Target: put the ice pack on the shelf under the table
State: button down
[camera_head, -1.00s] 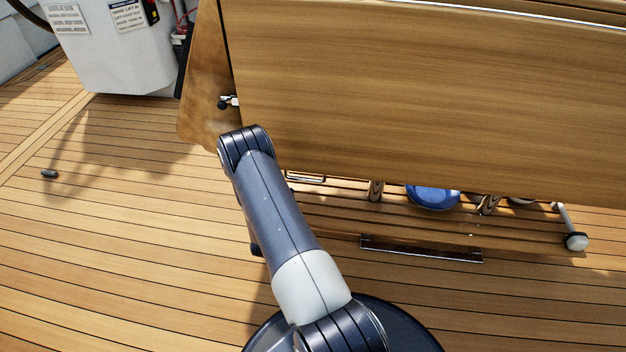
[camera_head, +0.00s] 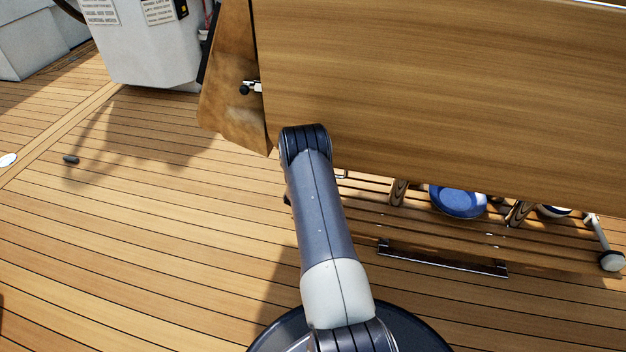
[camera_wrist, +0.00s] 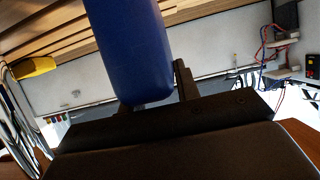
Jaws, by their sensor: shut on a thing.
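In the wrist view a smooth dark blue block, which I take to be the ice pack (camera_wrist: 132,50), stands between the jaws of my gripper (camera_wrist: 155,98). My gripper is shut on it. In the head view my gripper and the ice pack are hidden; only my arm shows. The wooden table (camera_head: 430,90) fills the upper right of the head view. The slatted shelf (camera_head: 375,220) under it shows below the tabletop's lower edge, right of my arm.
On the shelf are a blue dish (camera_head: 458,202) and, farther right, a partly hidden round pale item (camera_head: 553,211). A white pedestal (camera_head: 150,50) stands at upper left. The deck at left is mostly clear, with a small dark fitting (camera_head: 71,159).

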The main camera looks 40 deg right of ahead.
jog(key=shift+f+b, duration=0.3)
jog(key=shift+f, duration=0.7)
jog(key=shift+f, duration=0.15)
jog(key=c, duration=1.1)
grip_release()
jog(key=shift+o, duration=0.2)
jog(key=shift+s+a+r, duration=0.15)
jog(key=shift+a+r, duration=0.05)
jog(key=shift+r, duration=0.05)
jog(key=p+v, duration=0.4)
jog(key=v, duration=0.7)
jog(key=shift+s+a+p, duration=0.2)
jog(key=shift+p, duration=0.1)
